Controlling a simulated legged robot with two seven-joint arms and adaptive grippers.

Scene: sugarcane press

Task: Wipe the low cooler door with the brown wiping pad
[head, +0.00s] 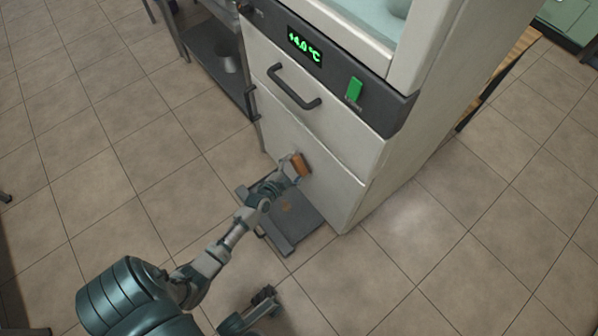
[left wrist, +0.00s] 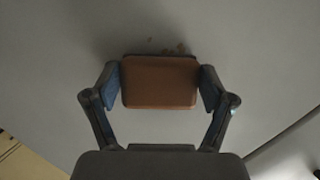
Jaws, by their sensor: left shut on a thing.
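The low cooler door (head: 315,160) is the pale lower panel of the cooler, below the dark handle. My left gripper (head: 294,166) is beside this door, shut on the brown wiping pad (head: 303,164). In the left wrist view the brown wiping pad (left wrist: 160,82) sits squarely between the two fingers of my left gripper (left wrist: 160,88). The pale door surface (left wrist: 60,65) fills the view behind it. Small brown smudges (left wrist: 178,48) show on the door just above the pad's top edge. Whether the pad touches the door is hard to tell.
The dark handle (head: 293,88), the temperature display (head: 304,46) and a green switch (head: 354,89) are above the low door. A grey flat platform (head: 290,232) lies on the floor under my left forearm. A metal shelf (head: 215,65) stands left of the cooler. Tiled floor is clear at right.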

